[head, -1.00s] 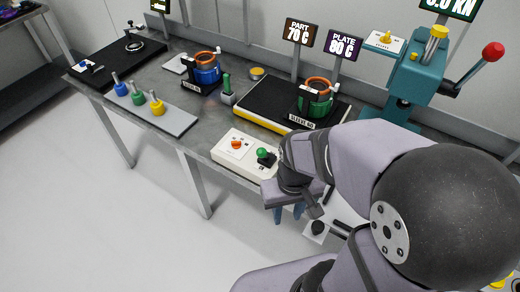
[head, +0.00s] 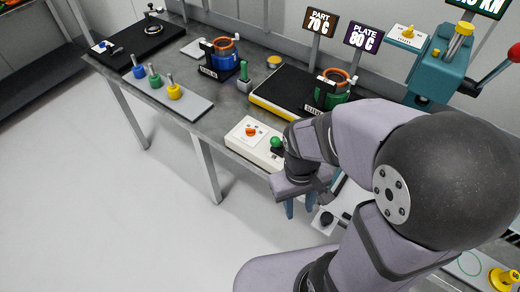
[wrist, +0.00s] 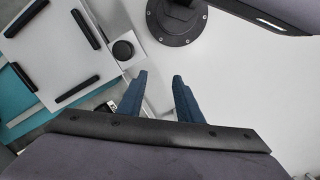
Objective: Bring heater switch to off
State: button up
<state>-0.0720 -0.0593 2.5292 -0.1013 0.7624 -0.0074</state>
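A white control box (head: 240,141) sits at the table's front edge in the head view. It carries an orange-red knob (head: 251,131) and a green-topped lever (head: 277,142); I cannot read which is marked as the heater switch or its position marks. My gripper (head: 300,207) hangs in front of and below the box, beyond the table edge, apart from the knob. In the wrist view my gripper (wrist: 160,84) shows two blue fingers spread apart with nothing between them. The box is not clearly visible in the wrist view, and my arm hides its right end in the head view.
Behind the box lies a black heating plate (head: 278,91) with a green housing (head: 331,88) on it. Signs for part (head: 320,21) and plate (head: 363,35) temperatures stand behind. A teal press (head: 438,70) is at right. Open floor lies left of the table front.

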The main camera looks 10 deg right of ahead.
jog(key=n+g+h, duration=0.1)
jog(key=n, duration=0.1)
jog(key=n+t+h+p, duration=0.85)
jog(key=n+t, duration=0.35)
jog(key=n, duration=1.1)
send_near(273, 142)
jog(key=shift+f+b, duration=0.25)
jog(key=shift+b, duration=0.2)
jog(key=shift+w+d, duration=0.1)
jog(key=shift+d, duration=0.05)
jog(key=shift+b+x, duration=1.1)
jog(key=shift+x, duration=3)
jog(key=shift+w+d+r, duration=0.1)
jog(key=shift+w, duration=0.05)
